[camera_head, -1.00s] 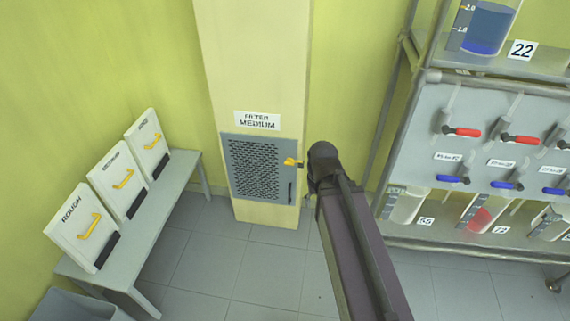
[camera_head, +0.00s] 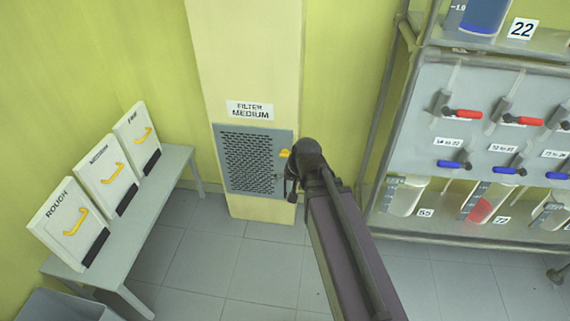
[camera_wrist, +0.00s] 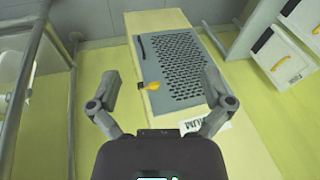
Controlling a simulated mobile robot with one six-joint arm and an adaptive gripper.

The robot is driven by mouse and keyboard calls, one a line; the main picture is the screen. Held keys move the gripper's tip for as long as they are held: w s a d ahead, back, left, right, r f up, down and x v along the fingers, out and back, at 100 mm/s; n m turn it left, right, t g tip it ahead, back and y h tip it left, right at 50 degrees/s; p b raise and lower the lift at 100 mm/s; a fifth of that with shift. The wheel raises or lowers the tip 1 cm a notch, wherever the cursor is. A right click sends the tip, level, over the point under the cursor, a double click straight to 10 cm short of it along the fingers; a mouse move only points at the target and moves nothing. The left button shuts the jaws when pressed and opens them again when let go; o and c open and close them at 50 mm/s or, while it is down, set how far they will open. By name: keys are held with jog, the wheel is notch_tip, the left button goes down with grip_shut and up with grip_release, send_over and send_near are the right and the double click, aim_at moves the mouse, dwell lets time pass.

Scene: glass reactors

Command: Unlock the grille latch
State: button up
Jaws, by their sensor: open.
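The grey perforated grille (camera_head: 252,160) is set low in the pale column, below a "FILTER MEDIUM" sign (camera_head: 250,110). Its yellow latch (camera_head: 284,153) sits at the grille's right edge in the head view, partly hidden by my wrist. In the wrist view the grille (camera_wrist: 185,68) appears turned, with the yellow latch (camera_wrist: 152,86) at its lower left side and a dark handle (camera_wrist: 141,48) further up the same edge. My gripper (camera_wrist: 162,88) is open and empty. Its fingers stand either side of the latch in that picture; I cannot tell the distance to it.
A grey bench (camera_head: 178,176) at left carries white filter panels with yellow handles, including ROUGH (camera_head: 68,222). A rack (camera_head: 470,130) with red and blue valves and glass vessels stands close at right. The floor before the column is clear.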

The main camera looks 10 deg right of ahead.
jog(key=w+a+f+m+t+y+b, duration=0.2)
jog(key=w+a+f+m+t+b, duration=0.1)
jog(key=w+b, duration=0.3)
jog(key=w+a+f+m+t+y+b, duration=0.1)
jog(key=w+a+f+m+t+b, duration=0.2)
jog(key=w+a+b, duration=0.15)
jog(key=m+t+h+b, duration=0.8)
jog(key=m+h+b, duration=0.3)
jog(key=m+b, duration=1.9)
send_near(284, 156)
jog(key=s+a+m, duration=0.1)
jog(key=s, duration=0.3)
jog(key=shift+a+p, duration=0.1)
jog(key=shift+p, duration=0.4)
jog(key=shift+w+r, duration=0.1)
jog(key=x, duration=1.3)
jog(key=shift+w, duration=0.3)
jog(key=c, duration=1.1)
